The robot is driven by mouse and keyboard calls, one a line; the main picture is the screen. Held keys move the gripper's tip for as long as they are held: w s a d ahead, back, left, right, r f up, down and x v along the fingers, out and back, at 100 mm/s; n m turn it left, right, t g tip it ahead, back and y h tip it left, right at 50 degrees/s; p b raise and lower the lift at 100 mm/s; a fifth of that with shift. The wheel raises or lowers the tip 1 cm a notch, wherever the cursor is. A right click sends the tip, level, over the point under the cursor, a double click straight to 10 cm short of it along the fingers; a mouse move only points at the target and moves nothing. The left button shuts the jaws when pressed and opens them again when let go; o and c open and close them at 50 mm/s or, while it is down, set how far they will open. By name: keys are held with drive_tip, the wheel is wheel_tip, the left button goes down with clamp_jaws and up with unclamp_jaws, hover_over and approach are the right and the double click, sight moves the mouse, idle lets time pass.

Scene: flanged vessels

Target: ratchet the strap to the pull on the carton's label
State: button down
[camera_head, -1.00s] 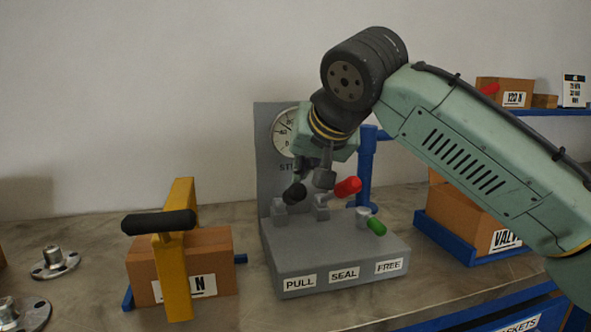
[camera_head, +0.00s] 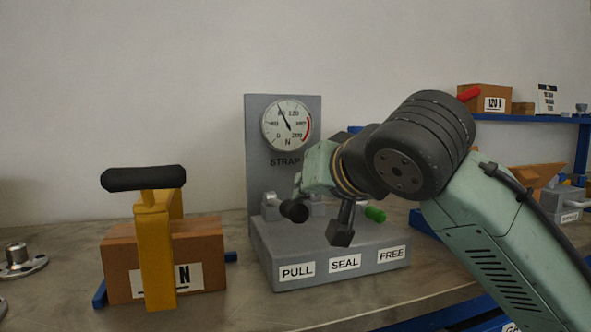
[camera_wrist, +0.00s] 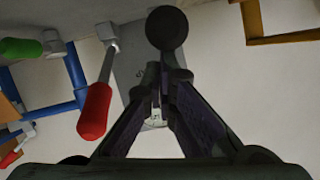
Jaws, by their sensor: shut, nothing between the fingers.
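The grey strap machine (camera_head: 330,255) has front labels PULL, SEAL and FREE and a round gauge (camera_head: 288,125). Its needle points up and slightly left, a little short of what looks like 80. The PULL lever's black knob (camera_head: 293,211) leans forward; it also shows in the wrist view (camera_wrist: 167,27). My gripper (camera_wrist: 168,82) is shut and empty, with its fingertips close to that knob; contact is unclear. The red lever grip (camera_wrist: 95,110) shows left of my fingers; my arm hides it in the head view. The green grip (camera_head: 375,214) is at right. The carton (camera_head: 212,255) bears a label (camera_head: 186,278) reading "N", its number hidden.
A yellow post (camera_head: 157,255) with a black handle (camera_head: 144,179) stands before the carton and covers part of its label. A metal flange (camera_head: 18,262) lies at far left. Blue shelving (camera_head: 540,118) with another carton (camera_head: 485,98) is at right. Bare bench shows between carton and machine.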

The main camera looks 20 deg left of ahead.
drive_tip(key=shift+s+d+f+t+y+b, duration=0.1)
drive_tip(key=shift+s+f+t+y+b, duration=0.1)
drive_tip(key=shift+f+b, duration=0.35)
drive_tip(key=shift+s+f+t+y+b, duration=0.1)
drive_tip(key=shift+f+t+b, duration=0.1)
drive_tip(key=shift+f+b, duration=0.3)
drive_tip(key=shift+r, duration=0.15)
